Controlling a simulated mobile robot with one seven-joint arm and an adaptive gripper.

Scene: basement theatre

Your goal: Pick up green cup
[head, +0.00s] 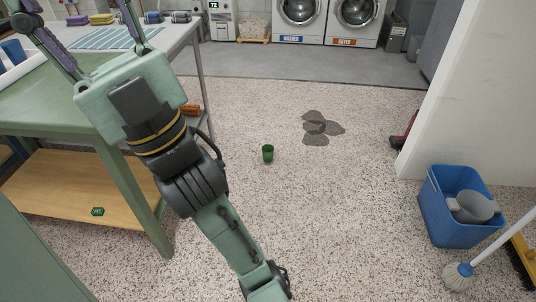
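A small dark green cup (268,154) stands upright on the speckled floor near the middle of the head view, with its rim up and nothing touching it. No object shows between the fingers. The gripper is well to the left of the cup and apart from it.
The green table (30,108) with a wooden lower shelf (55,185) stands at left. A dark wet patch (322,128) lies right of the cup. A blue bin (448,214), a mop (458,276) and a white wall (480,95) are at right. Floor around the cup is clear.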

